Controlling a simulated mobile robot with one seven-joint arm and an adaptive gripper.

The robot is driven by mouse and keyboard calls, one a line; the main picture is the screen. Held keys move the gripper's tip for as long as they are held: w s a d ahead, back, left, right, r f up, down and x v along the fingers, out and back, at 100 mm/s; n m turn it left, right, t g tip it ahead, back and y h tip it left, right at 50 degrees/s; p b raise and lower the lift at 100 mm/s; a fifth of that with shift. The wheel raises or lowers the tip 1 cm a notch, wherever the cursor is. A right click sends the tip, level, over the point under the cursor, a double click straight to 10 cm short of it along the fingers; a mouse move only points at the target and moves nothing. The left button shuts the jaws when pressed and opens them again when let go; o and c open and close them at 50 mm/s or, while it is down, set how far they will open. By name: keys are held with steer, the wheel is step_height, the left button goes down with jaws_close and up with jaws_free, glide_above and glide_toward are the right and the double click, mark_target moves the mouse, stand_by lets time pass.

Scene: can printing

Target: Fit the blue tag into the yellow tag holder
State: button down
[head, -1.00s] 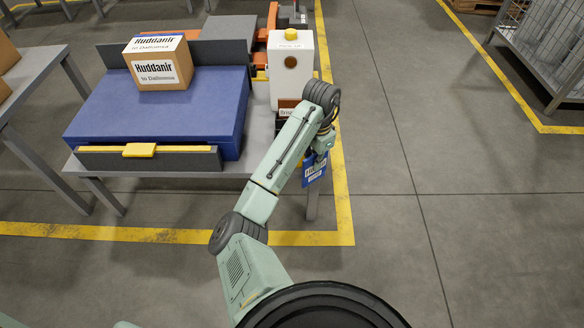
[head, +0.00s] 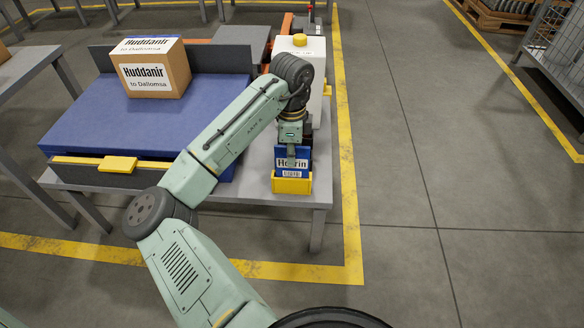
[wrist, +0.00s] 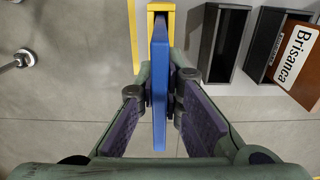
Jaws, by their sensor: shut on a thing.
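The blue tag (head: 292,153) has a white label with black lettering and hangs upright beneath my gripper (head: 291,146). My gripper is shut on it; in the wrist view the blue tag (wrist: 160,85) stands edge-on between the two fingers (wrist: 161,88). The yellow tag holder (head: 291,185) is at the table's front right corner, directly below the tag. In the wrist view the yellow holder (wrist: 153,8) frames the tag's far end. The tag's lower edge meets the holder's rim in the head view; I cannot tell how deep it sits inside.
Two dark holders (wrist: 222,45) stand to the right in the wrist view, one with a brown "Brisanca" tag (wrist: 302,60). A blue platform (head: 160,115) carries a cardboard box (head: 150,75). A white unit with a yellow button (head: 299,40) stands behind my arm.

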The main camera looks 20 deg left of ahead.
steer(key=shift+f, duration=1.95)
steer(key=shift+f, duration=0.15)
steer(key=c, duration=1.7)
jaws_free()
step_height(320, 180, up, 12)
steer(key=shift+r+p, duration=0.2)
steer(key=shift+p, duration=0.35)
steer(key=shift+w, duration=0.1)
